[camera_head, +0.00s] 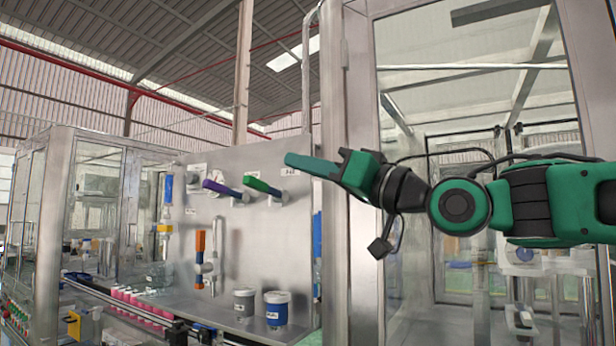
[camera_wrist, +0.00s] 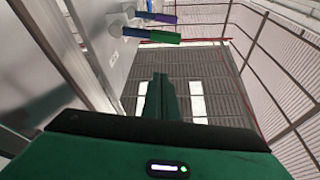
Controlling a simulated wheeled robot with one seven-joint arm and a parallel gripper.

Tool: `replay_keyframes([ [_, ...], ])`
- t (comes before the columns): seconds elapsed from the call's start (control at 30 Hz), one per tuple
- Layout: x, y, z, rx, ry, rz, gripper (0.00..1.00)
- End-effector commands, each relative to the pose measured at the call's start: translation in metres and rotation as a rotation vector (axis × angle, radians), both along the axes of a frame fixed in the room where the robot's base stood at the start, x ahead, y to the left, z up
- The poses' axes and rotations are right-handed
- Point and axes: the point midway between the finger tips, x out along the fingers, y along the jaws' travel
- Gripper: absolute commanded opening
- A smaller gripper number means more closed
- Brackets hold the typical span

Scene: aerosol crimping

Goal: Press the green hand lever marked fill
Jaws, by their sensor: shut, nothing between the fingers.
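The green hand lever (camera_head: 262,186) sticks out from the steel panel, with a small label beside it too small to read. It also shows in the wrist view (camera_wrist: 152,35), above and left of my fingers. A purple lever (camera_head: 221,188) is just to its left; it shows in the wrist view too (camera_wrist: 157,17). My gripper (camera_head: 290,159) is shut and empty. In the head view its fingertips appear up and to the right of the green lever's handle, apart from it. In the wrist view the closed fingers (camera_wrist: 160,97) point forward with nothing between them.
The steel panel (camera_head: 270,240) also carries an orange-handled valve (camera_head: 200,245) and a blue-topped fitting (camera_head: 168,190). Two labelled tubs (camera_head: 277,308) (camera_head: 244,303) stand low in front of it. A metal cabinet post (camera_head: 352,180) stands close behind my wrist. A conveyor with pink items (camera_head: 137,304) runs at lower left.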

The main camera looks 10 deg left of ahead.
Motion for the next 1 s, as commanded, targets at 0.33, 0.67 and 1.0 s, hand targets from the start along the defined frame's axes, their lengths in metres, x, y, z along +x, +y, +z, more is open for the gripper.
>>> replay_keyframes([
  [0.33, 0.022, 0.047, 0.017, -0.001, 0.000, 0.002, 0.00],
  [0.67, 0.024, 0.060, 0.001, -0.001, 0.002, 0.002, 0.00],
  [1.0, 0.021, 0.061, -0.017, 0.000, 0.000, 0.000, 0.00],
])
